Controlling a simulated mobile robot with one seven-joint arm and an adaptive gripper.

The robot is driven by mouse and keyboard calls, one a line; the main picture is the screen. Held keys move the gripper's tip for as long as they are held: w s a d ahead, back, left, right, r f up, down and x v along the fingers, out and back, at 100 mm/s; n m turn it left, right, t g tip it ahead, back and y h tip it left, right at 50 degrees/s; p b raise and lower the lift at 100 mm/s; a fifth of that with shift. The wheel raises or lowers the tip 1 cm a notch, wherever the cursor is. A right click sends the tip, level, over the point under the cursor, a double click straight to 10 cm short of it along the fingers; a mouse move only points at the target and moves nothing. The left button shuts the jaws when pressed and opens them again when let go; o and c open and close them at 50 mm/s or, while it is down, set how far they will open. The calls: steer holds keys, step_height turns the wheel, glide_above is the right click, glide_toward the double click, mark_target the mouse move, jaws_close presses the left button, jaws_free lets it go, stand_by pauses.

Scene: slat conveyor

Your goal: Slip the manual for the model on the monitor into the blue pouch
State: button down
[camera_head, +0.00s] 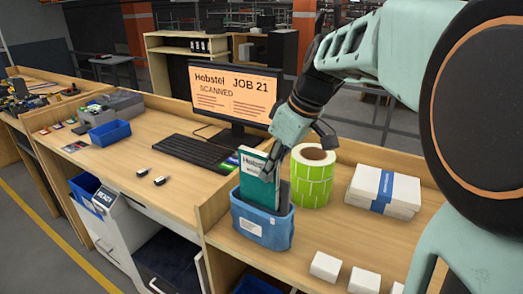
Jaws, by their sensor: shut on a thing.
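The blue pouch (263,226) stands open at the top on the wooden bench, with a white label on its front. A teal manual with a white header band (257,189) stands upright at the pouch mouth, its lower edge hidden behind the pouch front. My gripper (273,170) is shut on the manual's upper right edge. The white band reads roughly "Habstel"; the smaller print is too small to read. A dark grey item (285,196) shows inside the pouch, right of the manual. The monitor (235,90) reads "Habstel JOB 21 SCANNED" on an orange screen.
A green label roll (312,180) stands close behind the pouch, and a white box with a blue band (384,191) lies to the right. Small white boxes (326,266) sit at the front. A keyboard (197,151) and blue bin (110,132) are left, beyond a low divider.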

mark_target(270, 207)
steer(key=shift+f+b, duration=3.8)
steer(key=shift+f, duration=0.95)
steer(key=c, duration=1.9)
jaws_free()
step_height(270, 207, up, 8)
steer(key=p, duration=0.6)
steer(key=shift+a, duration=0.1)
